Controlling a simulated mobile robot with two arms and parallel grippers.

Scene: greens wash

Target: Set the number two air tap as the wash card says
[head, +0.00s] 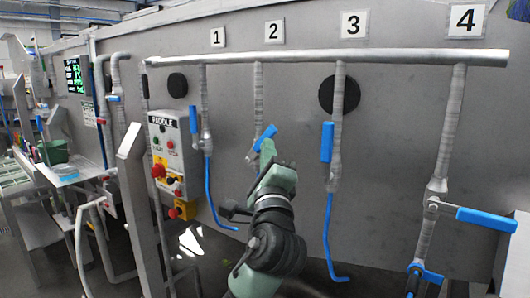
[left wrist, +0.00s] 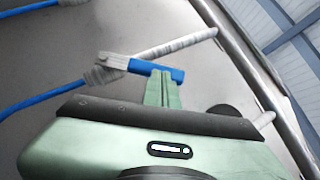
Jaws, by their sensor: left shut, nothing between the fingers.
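The number two pipe (head: 258,90) drops from the rail below the "2" plate (head: 274,32). Its blue tap handle (head: 264,137) is tilted, rising to the right; it also shows in the left wrist view (left wrist: 158,69). My left gripper (head: 266,152) is shut and empty, its fingertips at the handle. In the left wrist view the closed fingers (left wrist: 161,80) meet or nearly meet the handle; I cannot tell whether they touch. The gripper and arm hide the pipe's lower part. I cannot make out a wash card for certain. My right gripper is out of view.
The number one handle (head: 193,119) and number three handle (head: 327,142) hang upright on either side. The number four handle (head: 487,219) lies nearly level. Blue hoses (head: 328,240) hang below. A control box (head: 171,155) with a red button stands left.

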